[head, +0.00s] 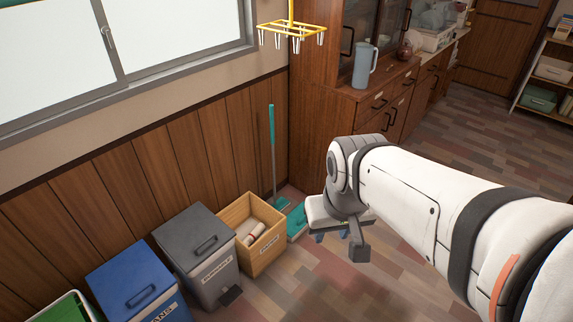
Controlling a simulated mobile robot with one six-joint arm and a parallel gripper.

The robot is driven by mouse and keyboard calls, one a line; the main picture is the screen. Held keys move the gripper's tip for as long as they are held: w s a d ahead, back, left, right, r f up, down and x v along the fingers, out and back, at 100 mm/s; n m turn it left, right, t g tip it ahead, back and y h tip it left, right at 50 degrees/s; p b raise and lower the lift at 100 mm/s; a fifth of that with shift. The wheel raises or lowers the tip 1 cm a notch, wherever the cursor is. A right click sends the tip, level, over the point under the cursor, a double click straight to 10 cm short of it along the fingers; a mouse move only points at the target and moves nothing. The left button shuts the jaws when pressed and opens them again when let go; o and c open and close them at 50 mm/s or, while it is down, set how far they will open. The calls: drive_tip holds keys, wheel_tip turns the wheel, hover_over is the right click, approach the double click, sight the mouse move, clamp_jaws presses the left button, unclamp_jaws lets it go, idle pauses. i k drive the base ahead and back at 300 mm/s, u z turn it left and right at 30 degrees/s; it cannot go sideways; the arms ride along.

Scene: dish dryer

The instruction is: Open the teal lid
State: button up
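I cannot make out a clear teal lid in the head view. The teal things I see are a long-handled broom or mop (272,140) against the wooden wall and a flat teal piece (297,222), perhaps a dustpan, on the floor beside the wooden box. My gripper (332,236) hangs at the end of my white arm, right of the flat teal piece and apart from it. It points down and away, partly hidden by my wrist.
A cabinet (325,120) stands behind. Floor (300,290) in front is clear.

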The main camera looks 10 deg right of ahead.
sight(296, 220)
drive_tip(key=u, duration=0.1)
drive_tip(key=k, duration=0.15)
drive_tip(key=z, duration=0.25)
drive_tip(key=i, duration=0.5)
drive_tip(key=z, duration=0.1)
drive_tip(key=k, duration=0.4)
drive_tip(key=z, duration=0.6)
drive_tip(key=i, duration=1.45)
drive_tip(key=u, duration=0.4)
